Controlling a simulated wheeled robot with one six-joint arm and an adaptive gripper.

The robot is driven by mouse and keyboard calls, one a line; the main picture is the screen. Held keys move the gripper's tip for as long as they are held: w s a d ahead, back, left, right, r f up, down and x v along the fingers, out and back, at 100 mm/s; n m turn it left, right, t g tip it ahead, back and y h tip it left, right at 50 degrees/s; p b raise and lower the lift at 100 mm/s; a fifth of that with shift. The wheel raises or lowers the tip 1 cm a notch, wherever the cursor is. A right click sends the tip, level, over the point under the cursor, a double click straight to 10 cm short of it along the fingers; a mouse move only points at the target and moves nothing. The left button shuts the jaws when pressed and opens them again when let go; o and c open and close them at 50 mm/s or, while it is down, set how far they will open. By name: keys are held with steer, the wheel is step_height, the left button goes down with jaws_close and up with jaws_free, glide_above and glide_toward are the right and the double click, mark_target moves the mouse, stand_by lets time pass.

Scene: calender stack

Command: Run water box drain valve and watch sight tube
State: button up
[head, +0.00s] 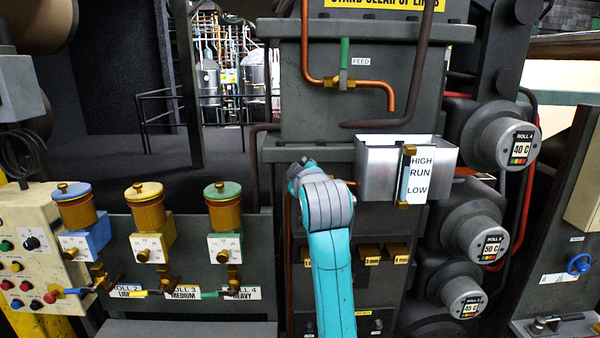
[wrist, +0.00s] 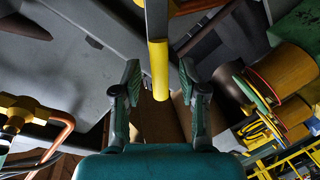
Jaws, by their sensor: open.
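The grey metal water box (head: 378,160) is right of centre in the head view. Its sight tube (head: 405,178) stands upright between brass fittings, beside a white HIGH / RUN / LOW plate (head: 421,180). The tube looks pale blue; its exact water level is too small to read. In the wrist view my gripper (wrist: 160,78) is open, with a finger on each side of a yellow-sleeved lever (wrist: 158,70). Gaps show on both sides of the lever. It may be the drain valve handle, but I cannot be sure. My arm hides the fingers in the head view.
A copper feed pipe with a green-handled valve (head: 344,55) is above the box. Roll housings (head: 485,235) stand close on the right. Coloured lubricator cups (head: 145,210) and a button panel (head: 30,245) are at left. A brass fitting with copper pipe (wrist: 20,112) is left in the wrist view.

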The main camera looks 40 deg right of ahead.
steer(key=v, duration=1.1)
stand_by(6.9)
